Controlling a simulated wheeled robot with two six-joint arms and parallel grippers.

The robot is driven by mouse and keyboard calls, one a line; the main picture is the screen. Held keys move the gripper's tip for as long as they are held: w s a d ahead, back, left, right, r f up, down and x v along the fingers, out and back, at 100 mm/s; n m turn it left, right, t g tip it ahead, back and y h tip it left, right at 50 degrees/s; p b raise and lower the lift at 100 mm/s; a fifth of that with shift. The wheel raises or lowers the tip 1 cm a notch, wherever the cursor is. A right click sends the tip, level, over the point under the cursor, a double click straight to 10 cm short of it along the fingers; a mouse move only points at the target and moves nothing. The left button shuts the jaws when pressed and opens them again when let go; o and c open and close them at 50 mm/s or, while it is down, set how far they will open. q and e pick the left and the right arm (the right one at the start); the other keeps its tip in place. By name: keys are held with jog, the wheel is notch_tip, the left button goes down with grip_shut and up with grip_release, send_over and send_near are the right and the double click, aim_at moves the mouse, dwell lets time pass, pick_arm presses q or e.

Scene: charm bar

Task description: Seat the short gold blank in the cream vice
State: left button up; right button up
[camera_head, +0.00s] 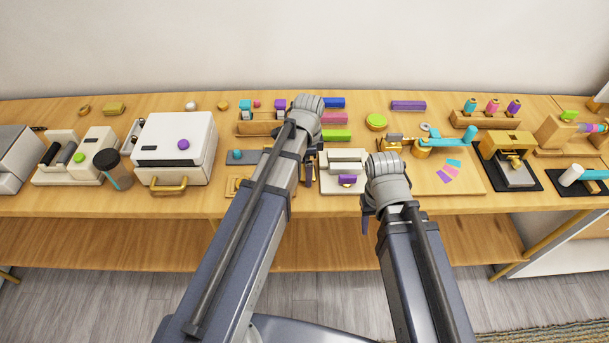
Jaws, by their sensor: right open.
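The cream vice (327,185) stands near the front of the table, between my two wrists. It has pale jaw bars across its top and a purple piece at its front. My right gripper (367,219) is open just right of the vice, low by the table's front edge. My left gripper (309,176) is just left of the vice, mostly hidden by its own arm; its jaws cannot be made out. I cannot pick out the short gold blank with certainty; a small gold piece (394,137) lies behind my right wrist. No blank shows clearly in the vice.
A wooden board (465,184) with coloured strips lies right of my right wrist. A black-based gold press (508,142) stands further right. A white box (175,135) and a dark-lidded cup (113,168) stand left. Coloured bars lie behind the vice.

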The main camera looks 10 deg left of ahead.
pick_arm(q)
jog(key=c, duration=1.5)
jog(key=shift+r, duration=0.15)
notch_tip(320, 180, up, 10)
jog(key=p, duration=1)
jog(key=shift+c, duration=0.2)
